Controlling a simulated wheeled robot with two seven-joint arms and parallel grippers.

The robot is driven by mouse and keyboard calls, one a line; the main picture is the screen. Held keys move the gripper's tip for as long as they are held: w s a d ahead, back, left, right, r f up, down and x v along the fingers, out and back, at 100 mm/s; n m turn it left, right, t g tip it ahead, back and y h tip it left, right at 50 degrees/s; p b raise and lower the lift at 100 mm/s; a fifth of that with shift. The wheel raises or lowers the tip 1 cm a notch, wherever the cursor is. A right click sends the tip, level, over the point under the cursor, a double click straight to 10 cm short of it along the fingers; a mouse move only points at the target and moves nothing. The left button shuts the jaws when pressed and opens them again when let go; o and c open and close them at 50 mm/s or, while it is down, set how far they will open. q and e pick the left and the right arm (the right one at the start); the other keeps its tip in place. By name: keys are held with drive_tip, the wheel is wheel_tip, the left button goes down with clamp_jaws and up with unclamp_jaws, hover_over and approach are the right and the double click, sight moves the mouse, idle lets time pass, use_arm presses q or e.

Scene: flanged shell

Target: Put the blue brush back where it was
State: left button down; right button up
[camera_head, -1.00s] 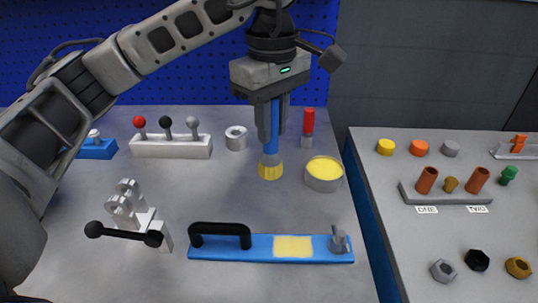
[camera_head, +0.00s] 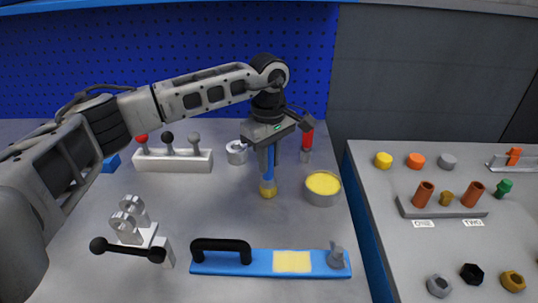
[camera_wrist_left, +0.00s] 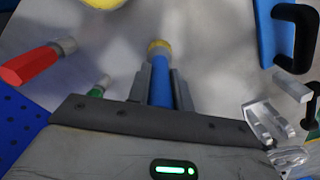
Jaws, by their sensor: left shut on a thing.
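The blue brush (camera_head: 267,184) has a blue handle and a yellow tip. My left gripper (camera_head: 268,166) is shut on its handle and holds it upright, tip down, over the grey bench. The brush is just left of a round tin (camera_head: 323,190) with a yellow top. I cannot tell whether its tip touches the bench. In the left wrist view the brush (camera_wrist_left: 161,75) lies between the two fingers of my left gripper (camera_wrist_left: 161,84). The upper handle is hidden by the gripper. My right gripper is not in view.
A red-handled tool (camera_head: 307,138) stands behind the tin. A white block with three knobs (camera_head: 174,160) is at the back left. In front lies a blue plate (camera_head: 219,263) with a black handle. A grey clamp (camera_head: 132,225) stands front left. Bare bench lies between them.

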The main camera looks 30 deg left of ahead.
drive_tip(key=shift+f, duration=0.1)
use_arm(q)
drive_tip(key=shift+f, duration=0.2)
drive_tip(key=c, duration=1.3)
unclamp_jaws()
drive_tip(key=shift+o, duration=0.2)
drive_tip(key=shift+r, duration=0.15)
drive_tip(key=shift+r, duration=0.25)
wheel_tip(320, 180, up, 12)
drive_tip(key=shift+f+b, duration=0.15)
drive_tip(key=shift+b, duration=0.35)
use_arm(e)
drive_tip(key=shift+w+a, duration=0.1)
